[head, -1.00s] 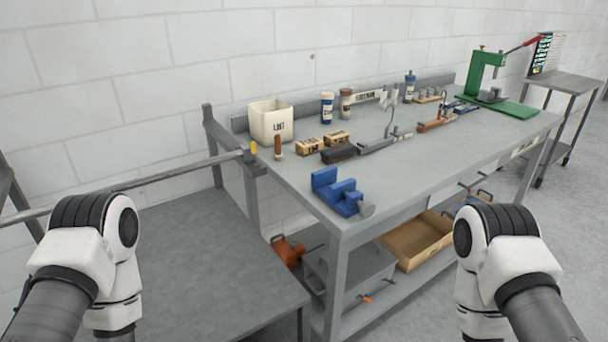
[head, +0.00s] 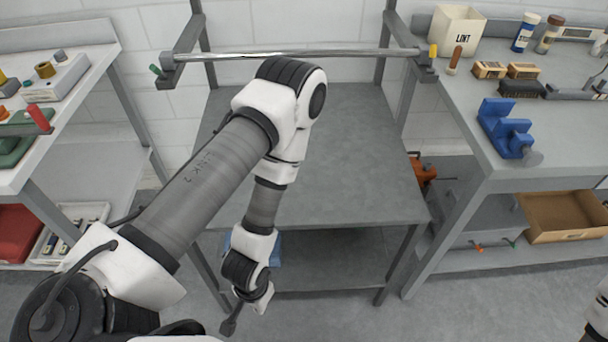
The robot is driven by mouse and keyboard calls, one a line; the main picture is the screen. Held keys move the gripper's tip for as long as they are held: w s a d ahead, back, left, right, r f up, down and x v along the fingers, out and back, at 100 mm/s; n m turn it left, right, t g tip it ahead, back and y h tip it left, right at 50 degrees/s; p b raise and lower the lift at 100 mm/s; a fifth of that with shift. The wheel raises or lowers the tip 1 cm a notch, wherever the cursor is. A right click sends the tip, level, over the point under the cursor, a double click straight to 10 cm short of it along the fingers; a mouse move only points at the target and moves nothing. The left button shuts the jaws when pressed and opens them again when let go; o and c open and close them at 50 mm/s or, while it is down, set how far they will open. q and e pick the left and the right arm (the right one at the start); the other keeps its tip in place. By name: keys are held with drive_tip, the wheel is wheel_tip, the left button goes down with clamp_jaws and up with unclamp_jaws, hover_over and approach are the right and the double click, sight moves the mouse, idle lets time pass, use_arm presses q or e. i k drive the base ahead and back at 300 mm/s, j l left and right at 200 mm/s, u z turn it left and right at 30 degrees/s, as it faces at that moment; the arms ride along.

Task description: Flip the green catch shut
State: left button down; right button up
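The green catch (head: 155,70) is a small green lever at the left bracket (head: 168,76) of a rack. It sticks up and leans to the left, apart from the rod's end. A bright steel rod (head: 230,56) spans from that bracket to the right bracket (head: 427,70), where a yellow catch (head: 433,51) stands upright. My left arm reaches in front of the rack and bends down. My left gripper (head: 231,323) is low near the bottom edge, away from the catch; its fingers are too small and dark to read. My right gripper is out of view.
A grey table (head: 330,150) stands under the rod. A workbench (head: 470,120) at right carries a blue vise (head: 505,127) and a white bin (head: 457,32). Another bench (head: 70,110) at left holds a green-based tool with a red handle (head: 38,118). Open floor lies in front.

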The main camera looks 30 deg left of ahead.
sight(153, 67)
drive_tip(key=u, duration=1.8)
